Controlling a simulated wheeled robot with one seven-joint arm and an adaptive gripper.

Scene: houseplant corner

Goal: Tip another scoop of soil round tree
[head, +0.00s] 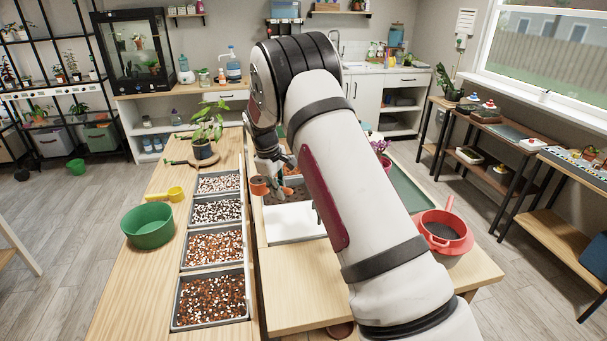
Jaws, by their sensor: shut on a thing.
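My gripper (268,163) hangs over the middle of the table, left of my forearm. It is shut on a small orange-red scoop (259,186); whether soil is in it I cannot tell. Beneath and right of it, a tray (292,227) shows a bare pale front part and brown material behind, partly hidden by my arm. A leafy green plant like a small tree (207,122) stands in a dark pot (204,150) at the back left, apart from the gripper. Several grey bins of soil mix (213,247) run in a row left of the gripper.
A green bowl (147,226) and a yellow scoop (172,194) are on the left of the table. A red sieve (443,231) with dark contents is at the right. A purple-flowered plant (379,146) stands behind my forearm. The front table strip (300,302) is mostly clear.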

